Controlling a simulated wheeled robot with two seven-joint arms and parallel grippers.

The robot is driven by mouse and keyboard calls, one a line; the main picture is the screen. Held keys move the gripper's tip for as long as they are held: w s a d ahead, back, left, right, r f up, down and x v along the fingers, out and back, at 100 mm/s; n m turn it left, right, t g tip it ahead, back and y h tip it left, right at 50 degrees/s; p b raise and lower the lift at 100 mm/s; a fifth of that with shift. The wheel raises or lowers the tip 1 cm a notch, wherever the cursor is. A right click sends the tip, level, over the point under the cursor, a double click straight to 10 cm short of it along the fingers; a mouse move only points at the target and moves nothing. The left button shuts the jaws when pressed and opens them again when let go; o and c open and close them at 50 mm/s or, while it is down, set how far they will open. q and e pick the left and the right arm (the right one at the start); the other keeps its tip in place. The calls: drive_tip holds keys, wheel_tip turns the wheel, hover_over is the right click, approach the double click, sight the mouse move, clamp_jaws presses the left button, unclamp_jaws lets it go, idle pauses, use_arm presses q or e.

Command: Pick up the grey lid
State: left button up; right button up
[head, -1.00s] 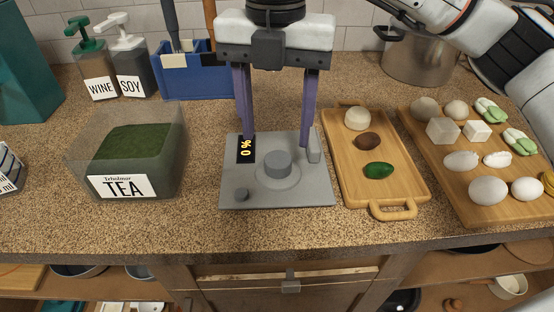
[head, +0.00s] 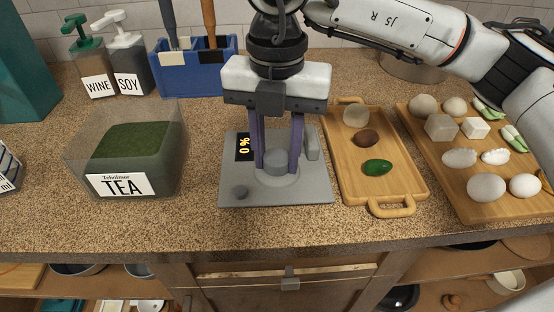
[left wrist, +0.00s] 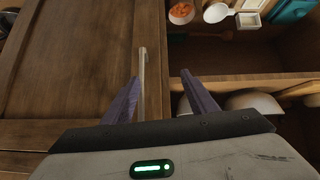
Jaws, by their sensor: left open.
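The grey lid (head: 238,193) is a flat square plate with a round knob at its middle. A dark display on it reads "0 %". It lies flat on the counter in the head view. My right gripper (head: 276,162) points down over it, with its purple fingers on either side of the knob and close against it. It looks shut on the knob. My left gripper (left wrist: 162,97) shows only in the left wrist view, open and empty. A pale bar-shaped handle (left wrist: 142,80) shows between its fingers, in front of dark wooden cabinet panels.
A clear TEA container (head: 170,165) with green contents stands left of the lid. A wooden tray (head: 345,190) is close on the right, and a board (head: 450,200) with several pale foods lies beyond it. A blue holder (head: 190,83) stands behind. The front counter strip is clear.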

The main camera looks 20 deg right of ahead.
drive_tip(key=shift+c, duration=0.5)
drive_tip(key=shift+r, duration=0.55)
wheel_tip(320, 180, up, 9)
wheel_tip(320, 180, up, 5)
drive_tip(key=p, duration=0.5)
hover_over(277, 156)
drive_tip(key=shift+f+b, duration=0.1)
drive_tip(key=shift+b, duration=0.2)
